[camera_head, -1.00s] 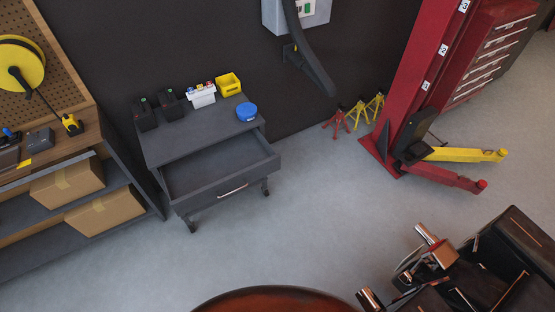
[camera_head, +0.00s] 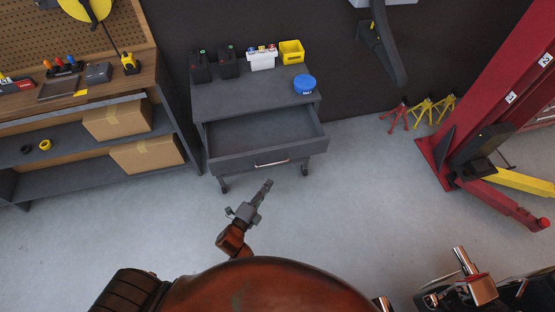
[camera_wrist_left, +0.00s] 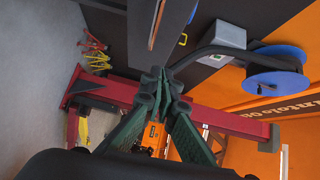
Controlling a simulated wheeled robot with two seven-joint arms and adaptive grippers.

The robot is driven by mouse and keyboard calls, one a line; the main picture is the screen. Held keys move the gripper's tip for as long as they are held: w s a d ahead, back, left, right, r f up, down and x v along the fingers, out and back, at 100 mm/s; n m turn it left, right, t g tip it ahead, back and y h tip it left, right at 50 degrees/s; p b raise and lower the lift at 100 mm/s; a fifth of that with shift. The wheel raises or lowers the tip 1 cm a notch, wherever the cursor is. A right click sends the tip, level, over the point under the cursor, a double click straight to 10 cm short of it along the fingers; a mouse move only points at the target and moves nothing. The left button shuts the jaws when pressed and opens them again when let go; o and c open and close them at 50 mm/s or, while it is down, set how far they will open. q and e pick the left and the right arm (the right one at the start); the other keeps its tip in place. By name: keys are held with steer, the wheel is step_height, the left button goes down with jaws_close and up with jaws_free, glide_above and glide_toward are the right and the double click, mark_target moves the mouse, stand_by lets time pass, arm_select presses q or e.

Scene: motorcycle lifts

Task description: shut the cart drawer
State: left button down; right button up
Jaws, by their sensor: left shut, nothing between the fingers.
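The dark grey cart (camera_head: 240,98) stands against the dark wall in the head view. Its drawer (camera_head: 232,165) is pulled out toward me, and the inside that shows is empty. A pale bar handle (camera_head: 271,163) runs along the drawer front. My left gripper (camera_head: 267,184) is shut and empty, just below and in front of the drawer front, apart from it as far as I can tell. In the left wrist view the shut fingertips (camera_wrist_left: 155,74) lie close to a dark grey panel, which I cannot identify for sure. My right gripper is out of view.
Black battery-like boxes, a white caddy, a yellow bin (camera_head: 291,52) and a blue tub (camera_head: 304,84) stand on the cart top. A workbench (camera_head: 180,130) is close on the left. The red lift post (camera_head: 490,110) is right. Floor before the cart is clear.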

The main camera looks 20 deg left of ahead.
arm_select(q)
steer(key=w+r, duration=0.1)
steer(key=b, duration=0.2)
glide_toward(284, 150)
steer(key=w+d, duration=0.2)
steer(key=d, duration=0.1)
steer(key=w, duration=0.1)
steer(key=w+a, duration=0.1)
steer(key=shift+w+a+f, duration=0.15)
steer(key=shift+w+a, duration=0.1)
steer(key=shift+w, duration=0.05)
steer(key=shift+w+a, duration=0.3)
steer(key=shift+w, duration=0.1)
